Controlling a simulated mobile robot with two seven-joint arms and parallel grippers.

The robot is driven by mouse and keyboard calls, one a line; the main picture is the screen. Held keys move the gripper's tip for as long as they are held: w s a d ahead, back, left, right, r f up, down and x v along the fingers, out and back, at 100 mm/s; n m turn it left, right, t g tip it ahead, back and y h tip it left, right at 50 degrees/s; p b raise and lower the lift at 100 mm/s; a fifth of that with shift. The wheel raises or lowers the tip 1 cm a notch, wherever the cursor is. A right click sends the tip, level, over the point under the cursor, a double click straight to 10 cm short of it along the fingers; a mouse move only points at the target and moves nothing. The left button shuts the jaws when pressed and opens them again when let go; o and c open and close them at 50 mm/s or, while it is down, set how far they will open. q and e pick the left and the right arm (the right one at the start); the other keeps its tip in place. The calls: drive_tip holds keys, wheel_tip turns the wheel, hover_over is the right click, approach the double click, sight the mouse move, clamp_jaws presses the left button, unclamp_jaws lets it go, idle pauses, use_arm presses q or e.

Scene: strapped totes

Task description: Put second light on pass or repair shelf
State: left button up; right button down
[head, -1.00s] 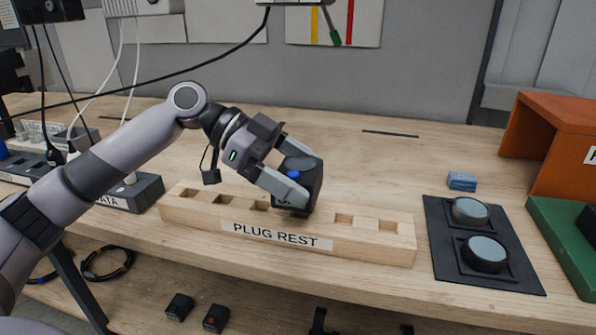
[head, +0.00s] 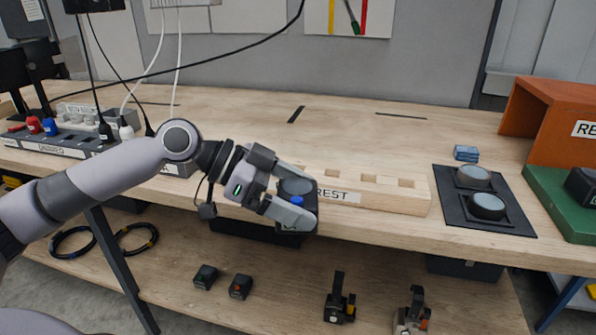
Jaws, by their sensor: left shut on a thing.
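My left gripper (head: 283,200) is shut on a dark, boxy light (head: 297,187) with a greyish round top and a blue spot. It holds the light in front of the wooden plug rest (head: 385,193), covering part of its label. The orange shelf (head: 545,125) stands at the right, its label cut off after "RE". The green shelf or tray (head: 545,190) is in front of it, with another dark unit (head: 583,187) on it at the picture's edge. My right gripper is not in view.
A black pad (head: 455,205) with two round grey-topped pieces lies right of the plug rest, with blue blocks (head: 466,153) behind. Power strips and cables are at the left. A black cable (head: 215,62) crosses above. Several small devices stand on the lower shelf (head: 285,275).

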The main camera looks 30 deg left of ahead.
use_arm(q)
drive_tip(key=s+f+n+t+y, duration=0.2)
drive_tip(key=f+n+y, duration=0.3)
drive_tip(key=f, duration=0.5)
drive_tip(key=s+d+f+n+t+y, duration=0.1)
drive_tip(key=s+f+n+t+y, duration=0.2)
drive_tip(key=f+n, duration=0.4)
wheel_tip(320, 180, down, 3)
drive_tip(key=t+y, duration=0.1)
drive_tip(key=y, duration=0.1)
drive_tip(key=shift+s+d+n+y, duration=0.2)
drive_tip(key=shift+d+n+y, duration=0.1)
drive_tip(key=shift+y, duration=0.1)
